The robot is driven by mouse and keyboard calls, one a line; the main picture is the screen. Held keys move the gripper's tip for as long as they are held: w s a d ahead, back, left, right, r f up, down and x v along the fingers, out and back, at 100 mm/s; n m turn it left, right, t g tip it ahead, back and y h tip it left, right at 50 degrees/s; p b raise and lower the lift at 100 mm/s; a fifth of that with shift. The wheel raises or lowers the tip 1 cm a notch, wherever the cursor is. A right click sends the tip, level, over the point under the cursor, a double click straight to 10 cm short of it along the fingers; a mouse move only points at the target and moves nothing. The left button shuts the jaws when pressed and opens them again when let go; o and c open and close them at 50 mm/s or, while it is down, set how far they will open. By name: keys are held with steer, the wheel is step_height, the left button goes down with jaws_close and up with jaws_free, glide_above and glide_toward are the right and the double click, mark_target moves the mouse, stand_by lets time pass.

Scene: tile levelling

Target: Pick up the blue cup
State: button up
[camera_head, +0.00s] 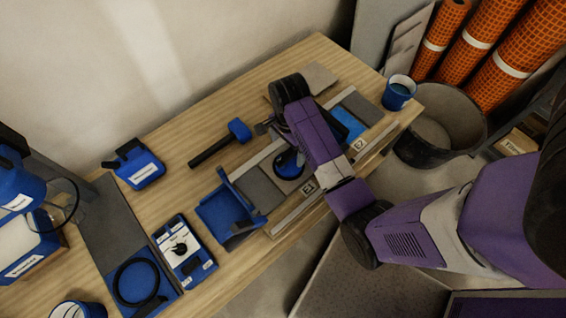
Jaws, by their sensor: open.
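A second blue cup-like container (78,311) is partly cut off at the bottom left edge. My purple arm reaches over the table from the right. My gripper (262,128) shows small and partly hidden at the arm's end, beside the mallet's head. It is open and well left of the right-hand cup, not touching it.
A blue-headed mallet (240,131) lies left of my gripper. Tiles and a levelling frame (295,218) lie beneath my arm. Blue tools and a case (184,254) fill the table's left. A black bucket (440,125) and orange mesh rolls (478,42) stand beyond the right end.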

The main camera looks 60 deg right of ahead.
mark_target(289, 163)
steer(key=shift+s+f, duration=0.2)
steer(key=shift+f, duration=1.7)
steer(key=shift+s+f, duration=0.2)
steer(key=shift+f, duration=1.7)
steer(key=shift+p, duration=0.3)
steer(key=c, duration=1.6)
steer(key=shift+r, duration=0.1)
steer(key=shift+r, duration=0.1)
steer(key=shift+r+p, duration=2.3)
steer(key=shift+r, duration=7.55)
